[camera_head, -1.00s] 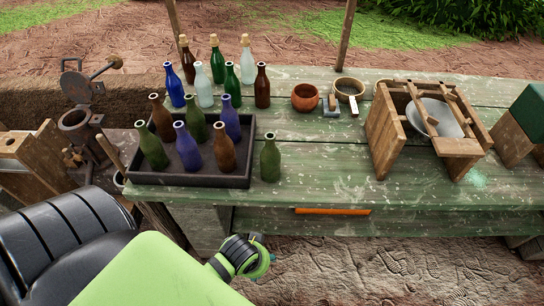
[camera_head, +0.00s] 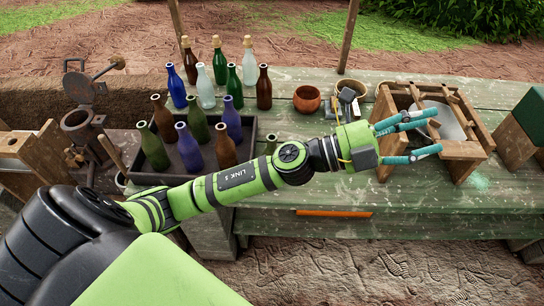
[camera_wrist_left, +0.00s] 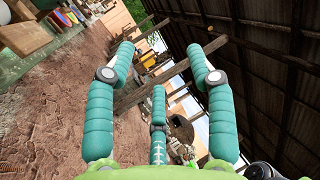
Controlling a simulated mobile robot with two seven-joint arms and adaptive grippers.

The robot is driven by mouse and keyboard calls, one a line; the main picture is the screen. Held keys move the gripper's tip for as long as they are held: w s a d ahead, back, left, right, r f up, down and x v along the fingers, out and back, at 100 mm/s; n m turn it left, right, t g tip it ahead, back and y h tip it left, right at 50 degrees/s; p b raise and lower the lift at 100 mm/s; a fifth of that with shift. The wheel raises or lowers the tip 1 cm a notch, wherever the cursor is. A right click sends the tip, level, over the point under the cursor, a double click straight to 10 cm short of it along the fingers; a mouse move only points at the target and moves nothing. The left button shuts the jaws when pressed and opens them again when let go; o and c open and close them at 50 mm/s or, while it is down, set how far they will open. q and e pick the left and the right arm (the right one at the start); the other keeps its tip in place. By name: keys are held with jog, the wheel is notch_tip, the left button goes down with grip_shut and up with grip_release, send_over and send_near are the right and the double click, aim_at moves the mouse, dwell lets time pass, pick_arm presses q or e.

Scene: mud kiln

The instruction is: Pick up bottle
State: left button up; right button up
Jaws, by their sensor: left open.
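Several bottles stand upright on the green table. A black tray (camera_head: 256,135) holds a group of green, brown and blue ones, such as a green bottle (camera_head: 152,148). A back row stands behind the tray, including a blue bottle (camera_head: 176,88), a clear bottle (camera_head: 205,90) and a brown bottle (camera_head: 263,90). A lone green bottle (camera_head: 271,141) right of the tray is mostly hidden by my left arm. My left gripper (camera_head: 432,134) is open and empty, well right of the bottles, in front of the wooden frame. Its spread fingers show in the left wrist view (camera_wrist_left: 160,75).
A wooden frame (camera_head: 388,120) with a pale round dish stands at right. An orange-brown bowl (camera_head: 307,98) and small tools (camera_head: 348,97) sit mid-table. A metal grinder (camera_head: 78,125) stands at left. The table's front right has bare room.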

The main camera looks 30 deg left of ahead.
pick_arm(q)
notch_tip(320, 180, down, 2)
jog(key=s+d+m+g+h, duration=0.1)
jog(key=s+d+m+g, duration=0.15)
jog(key=m+g, duration=0.4)
jog(key=m+g+y, duration=0.7)
jog(key=y, duration=1.1)
send_over(272, 137)
jog(key=f, duration=1.3)
jog(key=shift+s+d, duration=0.3)
jog(key=shift+d, duration=0.1)
jog(key=shift+s+a+f+y+p, duration=0.1)
jog(key=shift+a+f+y+p, duration=0.05)
jog(key=shift+a+y+p, duration=0.15)
jog(key=shift+f+p, duration=0.3)
jog(key=shift+f, duration=0.05)
jog(key=f+p, duration=0.1)
jog(key=f, duration=0.2)
jog(key=f+p, duration=0.1)
jog(key=shift+w+a+f+p, duration=0.1)
jog(key=shift+w+f+p, duration=0.2)
jog(key=shift+f+p, duration=0.05)
jog(key=shift+f, duration=0.55)
grip_shut()
